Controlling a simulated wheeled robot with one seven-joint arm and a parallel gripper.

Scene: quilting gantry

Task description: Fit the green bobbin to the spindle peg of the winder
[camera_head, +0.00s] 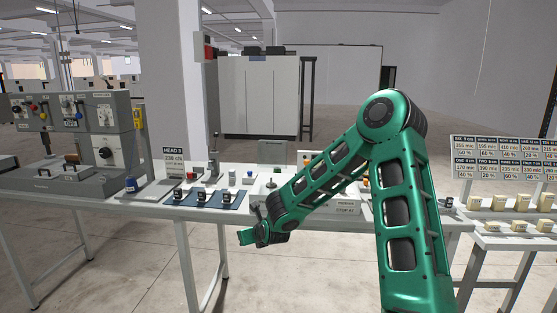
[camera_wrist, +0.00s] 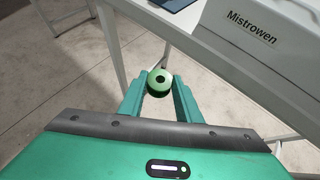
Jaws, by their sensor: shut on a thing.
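My gripper (camera_wrist: 157,88) is shut on the green bobbin (camera_wrist: 160,92), a short round spool with a dark centre hole, held between the fingertips in the wrist view. In the head view my gripper (camera_head: 246,237) hangs in front of the table's front edge; I cannot make out the bobbin there. A small grey device with an upright post (camera_head: 214,152) stands at the back of the table, behind the blue mat; I cannot tell whether this is the winder. No spindle peg can be made out clearly.
The white table (camera_head: 160,208) carries a blue mat (camera_head: 237,205) with several black holders, small spools and a "HEAD 3" sign (camera_head: 173,157). A grey control machine (camera_head: 60,150) stands left. Floor shows below my gripper.

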